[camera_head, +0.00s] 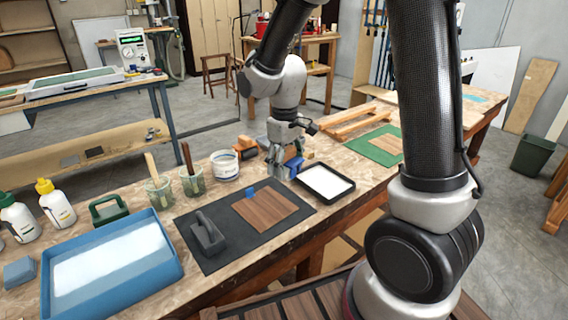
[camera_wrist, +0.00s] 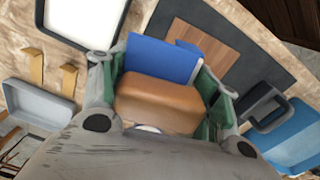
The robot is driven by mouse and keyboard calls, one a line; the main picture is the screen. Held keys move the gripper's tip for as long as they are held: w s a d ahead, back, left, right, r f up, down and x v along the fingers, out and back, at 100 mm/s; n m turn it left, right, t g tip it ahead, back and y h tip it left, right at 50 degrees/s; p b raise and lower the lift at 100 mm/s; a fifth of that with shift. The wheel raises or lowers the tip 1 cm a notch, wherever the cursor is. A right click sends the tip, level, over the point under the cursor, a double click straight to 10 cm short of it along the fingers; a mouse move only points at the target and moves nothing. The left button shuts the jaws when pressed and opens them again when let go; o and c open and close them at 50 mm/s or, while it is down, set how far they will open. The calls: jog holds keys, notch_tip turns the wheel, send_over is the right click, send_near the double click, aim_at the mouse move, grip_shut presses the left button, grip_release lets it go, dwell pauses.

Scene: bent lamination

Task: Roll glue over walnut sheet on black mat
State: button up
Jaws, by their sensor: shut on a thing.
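The walnut sheet (camera_head: 265,207) lies flat on the right part of the black mat (camera_head: 190,217). It also shows in the wrist view (camera_wrist: 188,28), partly hidden behind the held tool. My gripper (camera_head: 284,168) is above the bench, behind the mat and left of the black tray of white glue (camera_head: 326,181). In the wrist view its green-padded fingers are shut on a rounded brown block (camera_wrist: 158,103) with a blue flat part (camera_wrist: 160,60) beyond it. Whether this tool carries a roller or glue is hidden. The tool appears apart from the sheet.
A small blue piece (camera_head: 251,192) is at the sheet's back edge. A dark grey handled block (camera_head: 207,238) stands on the mat's left part. A blue tray (camera_head: 172,272) is at left, near brush jars (camera_head: 158,193) and a white tub (camera_head: 225,166). A green mat (camera_head: 372,148) lies right.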

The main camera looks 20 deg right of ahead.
jog(key=shift+m, duration=0.7)
jog(key=shift+f, duration=3.05)
jog(key=shift+d, duration=0.1)
